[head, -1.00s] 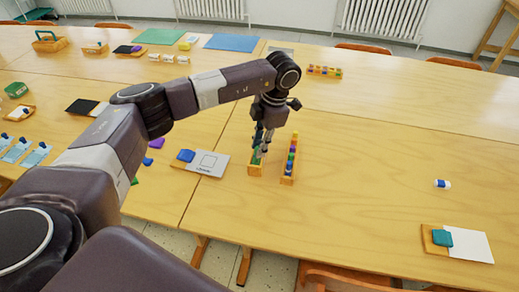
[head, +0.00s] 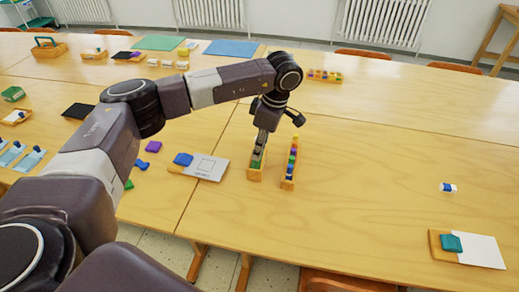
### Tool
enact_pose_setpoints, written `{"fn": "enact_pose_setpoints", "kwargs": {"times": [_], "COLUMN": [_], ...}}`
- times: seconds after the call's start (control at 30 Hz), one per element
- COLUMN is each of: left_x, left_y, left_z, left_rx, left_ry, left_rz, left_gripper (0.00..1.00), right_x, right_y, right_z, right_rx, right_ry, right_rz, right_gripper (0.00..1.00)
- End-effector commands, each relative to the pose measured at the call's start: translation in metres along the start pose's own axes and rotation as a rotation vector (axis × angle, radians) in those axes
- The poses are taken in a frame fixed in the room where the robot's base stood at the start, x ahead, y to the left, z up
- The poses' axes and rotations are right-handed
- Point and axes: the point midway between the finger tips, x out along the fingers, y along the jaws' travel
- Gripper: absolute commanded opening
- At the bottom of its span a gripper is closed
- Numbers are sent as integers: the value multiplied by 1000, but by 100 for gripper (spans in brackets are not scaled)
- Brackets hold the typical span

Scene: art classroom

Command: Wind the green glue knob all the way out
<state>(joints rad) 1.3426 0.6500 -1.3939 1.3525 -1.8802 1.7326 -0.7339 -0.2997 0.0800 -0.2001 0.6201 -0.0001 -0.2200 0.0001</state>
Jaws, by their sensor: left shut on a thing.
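My left gripper (head: 258,155) points down over a narrow wooden tray (head: 255,175) near the middle of the table. It is shut on a small green piece (head: 256,164), which I take to be the green glue knob. The fingers and the tray wall hide most of this piece, so how far out it is wound cannot be told. A second narrow wooden tray (head: 287,185) with a row of coloured pieces stands just to the right, apart from the gripper. My right gripper is not in view.
A card with a blue piece (head: 183,159) lies left of the trays. A blue-and-white stick (head: 447,187) and a tray with a teal piece (head: 450,243) lie to the right. A box of coloured pieces (head: 325,76) stands behind. The table between is largely clear.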

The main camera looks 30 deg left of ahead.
Motion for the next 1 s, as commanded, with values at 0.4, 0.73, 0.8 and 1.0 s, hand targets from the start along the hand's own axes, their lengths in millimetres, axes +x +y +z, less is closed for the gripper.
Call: {"fn": "enact_pose_setpoints", "kwargs": {"times": [0.4,0.73,0.8,1.0], "left_x": [7,6,5,3], "left_y": [-4,-3,-3,-2], "left_z": [-1,-1,-1,-1], "left_rx": [36,34,34,33], "left_ry": [6,6,5,4], "left_rz": [-11,-10,-8,-5], "left_gripper": [0,35,37,37], "right_x": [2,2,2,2], "right_y": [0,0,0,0], "right_z": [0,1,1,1], "right_rx": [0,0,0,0], "right_ry": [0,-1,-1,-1], "right_rz": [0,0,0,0], "right_gripper": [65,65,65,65]}}
